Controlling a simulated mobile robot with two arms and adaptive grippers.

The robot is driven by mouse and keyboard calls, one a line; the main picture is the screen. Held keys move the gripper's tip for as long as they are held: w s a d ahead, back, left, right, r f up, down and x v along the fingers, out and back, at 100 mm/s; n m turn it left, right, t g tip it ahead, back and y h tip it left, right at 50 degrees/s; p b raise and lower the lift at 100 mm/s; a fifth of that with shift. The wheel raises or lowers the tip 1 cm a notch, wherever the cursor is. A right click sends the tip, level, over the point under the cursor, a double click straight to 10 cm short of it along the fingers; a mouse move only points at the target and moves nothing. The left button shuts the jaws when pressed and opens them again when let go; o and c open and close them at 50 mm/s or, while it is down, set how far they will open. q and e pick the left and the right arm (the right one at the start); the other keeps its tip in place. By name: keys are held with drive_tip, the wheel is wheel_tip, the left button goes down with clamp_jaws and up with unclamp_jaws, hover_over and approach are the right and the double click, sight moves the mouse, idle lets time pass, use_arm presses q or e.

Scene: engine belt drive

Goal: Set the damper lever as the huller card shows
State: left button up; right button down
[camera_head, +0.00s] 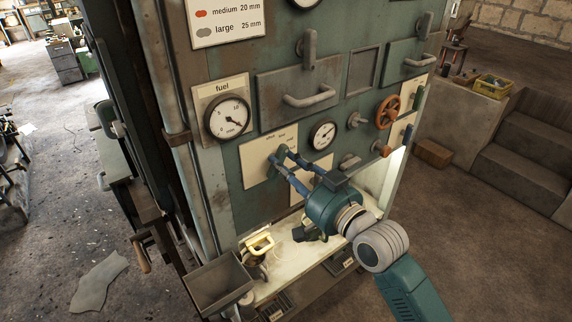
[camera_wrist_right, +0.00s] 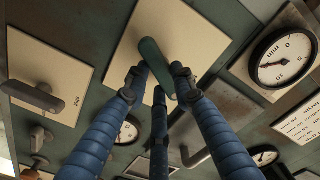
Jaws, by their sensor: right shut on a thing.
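The lever (camera_wrist_right: 157,68), a dark green bar on a cream plate (camera_head: 255,165), sits on the machine's front below the fuel gauge. In the head view the plate has small labels along its top, too small to read surely. My right gripper (camera_head: 280,158) reaches the plate, and its blue fingers cover most of the lever. In the right wrist view my right gripper (camera_wrist_right: 158,85) is shut on the lever, with fingertips on both sides. A card (camera_head: 226,18) at the top lists medium 20 mm and large 25 mm; its upper part is cut off. My left gripper is out of view.
The fuel gauge (camera_head: 229,117), a smaller gauge (camera_head: 322,135), a drawer-like hatch (camera_head: 300,92) and an orange handwheel (camera_head: 388,112) surround the plate. Another knob plate (camera_wrist_right: 45,88) shows in the wrist view. A lit shelf (camera_head: 300,262) and a grey hopper (camera_head: 218,283) stand below.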

drive_tip(key=c, duration=1.4)
unclamp_jaws()
drive_tip(key=shift+c, duration=0.2)
drive_tip(key=v, duration=1.2)
